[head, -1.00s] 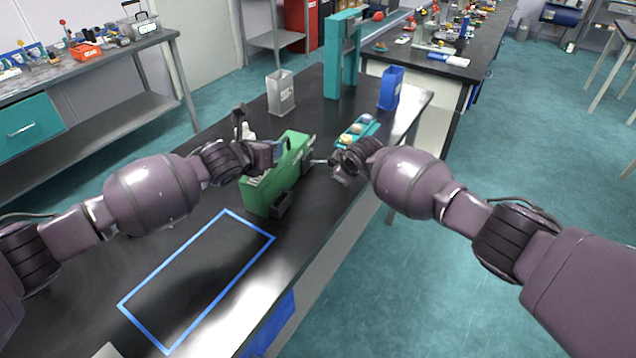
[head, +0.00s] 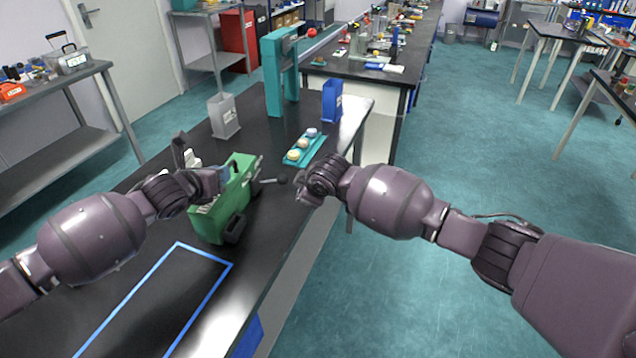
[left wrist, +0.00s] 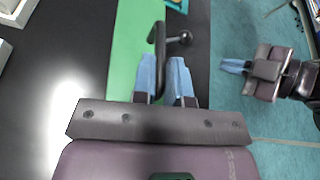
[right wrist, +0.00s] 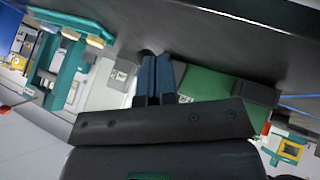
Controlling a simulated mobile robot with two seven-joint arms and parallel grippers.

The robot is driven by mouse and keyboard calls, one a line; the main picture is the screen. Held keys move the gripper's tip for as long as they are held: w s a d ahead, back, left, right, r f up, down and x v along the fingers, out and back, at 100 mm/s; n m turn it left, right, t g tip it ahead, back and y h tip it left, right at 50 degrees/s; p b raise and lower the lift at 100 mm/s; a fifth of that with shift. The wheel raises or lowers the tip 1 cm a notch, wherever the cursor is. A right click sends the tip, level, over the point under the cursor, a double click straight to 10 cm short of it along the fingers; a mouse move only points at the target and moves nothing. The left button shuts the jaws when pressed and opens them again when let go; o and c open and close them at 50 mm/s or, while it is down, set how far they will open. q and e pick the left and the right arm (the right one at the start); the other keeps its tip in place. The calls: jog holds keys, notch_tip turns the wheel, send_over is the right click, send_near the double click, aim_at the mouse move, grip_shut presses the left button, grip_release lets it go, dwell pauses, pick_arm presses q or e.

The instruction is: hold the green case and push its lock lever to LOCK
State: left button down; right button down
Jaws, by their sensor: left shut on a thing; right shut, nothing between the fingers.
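The green case (head: 222,212) stands upright on the black bench, and it also shows in the left wrist view (left wrist: 128,50). My left gripper (head: 217,180) is at its top; in the left wrist view its blue fingers (left wrist: 163,78) are shut on the case's dark handle (left wrist: 160,45). The lock lever (head: 270,181) sticks out from the case's right side and ends in a dark round knob (left wrist: 184,38). My right gripper (head: 303,195) is shut and empty, just right of the knob and apart from it. No LOCK marking is readable.
A teal tray (head: 305,148) with round pieces lies behind the lever. A blue bin (head: 332,100), a grey bin (head: 223,116) and a teal frame (head: 273,80) stand farther back. A blue-outlined rectangle (head: 205,253) marks clear bench in front of the case.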

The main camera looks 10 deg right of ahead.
pick_arm(q)
jog(key=shift+f, duration=0.15)
pick_arm(e)
jog(key=shift+s+d+r, duration=0.4)
jog(key=shift+d+r, duration=0.05)
jog(key=shift+r, duration=0.25)
jog(key=shift+s+d+r, duration=0.35)
jog(key=shift+d+r, duration=0.05)
jog(key=shift+r, duration=0.25)
jog(key=shift+s+d+r, duration=0.4)
jog(key=shift+d+r, duration=0.05)
jog(key=shift+r, duration=0.25)
pick_arm(q)
jog(key=c, duration=1.1)
grip_release()
